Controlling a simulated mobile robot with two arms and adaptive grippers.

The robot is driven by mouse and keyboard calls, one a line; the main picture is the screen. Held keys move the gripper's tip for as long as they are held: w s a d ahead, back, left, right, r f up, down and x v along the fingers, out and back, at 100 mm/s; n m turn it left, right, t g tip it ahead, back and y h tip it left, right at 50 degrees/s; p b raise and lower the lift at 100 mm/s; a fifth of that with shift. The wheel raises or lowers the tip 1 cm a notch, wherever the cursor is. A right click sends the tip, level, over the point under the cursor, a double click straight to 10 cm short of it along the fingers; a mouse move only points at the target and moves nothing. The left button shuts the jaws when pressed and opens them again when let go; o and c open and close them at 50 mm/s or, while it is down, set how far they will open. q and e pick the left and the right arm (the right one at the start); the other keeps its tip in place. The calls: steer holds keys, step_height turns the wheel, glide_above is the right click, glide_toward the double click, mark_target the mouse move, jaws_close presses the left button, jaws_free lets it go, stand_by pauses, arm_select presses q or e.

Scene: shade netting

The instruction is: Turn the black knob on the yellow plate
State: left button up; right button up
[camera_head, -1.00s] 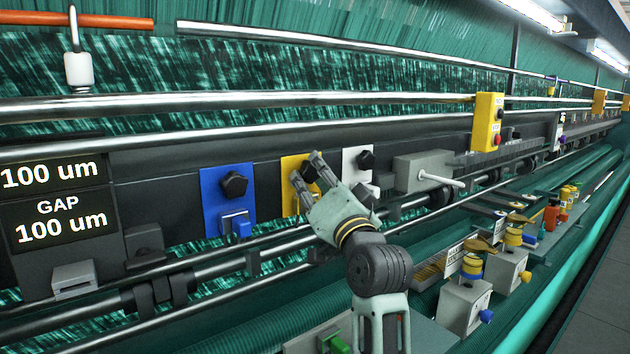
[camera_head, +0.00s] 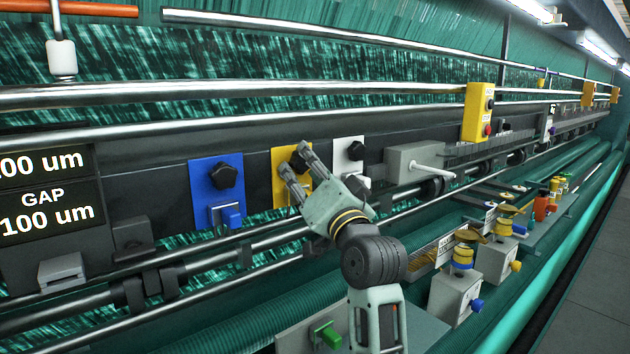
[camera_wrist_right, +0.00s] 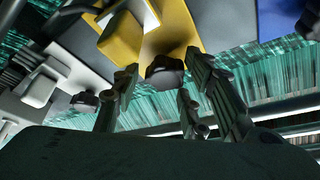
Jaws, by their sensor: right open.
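The yellow plate (camera_head: 279,184) is on the dark machine beam, between a blue plate and a white plate. Its black knob (camera_head: 298,161) is partly hidden by my right gripper (camera_head: 293,156). My right gripper is open, with its fingers reaching up to the knob from below right. In the right wrist view the yellow plate (camera_wrist_right: 127,47) is at the top and the black knob (camera_wrist_right: 165,70) shows between the open fingertips. I see no clear grip on it; whether a finger touches it I cannot tell. My left gripper is not in view.
The blue plate (camera_head: 203,188) with a black knob and blue button is left of the yellow one. The white plate (camera_head: 342,150) with its knob is close on the right. A grey box (camera_head: 408,165) with a protruding handle is farther right. Horizontal metal bars run below the plates.

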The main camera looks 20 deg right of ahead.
steer(key=v, duration=1.1)
steer(key=shift+s+f, duration=0.2)
steer(key=shift+s, duration=0.15)
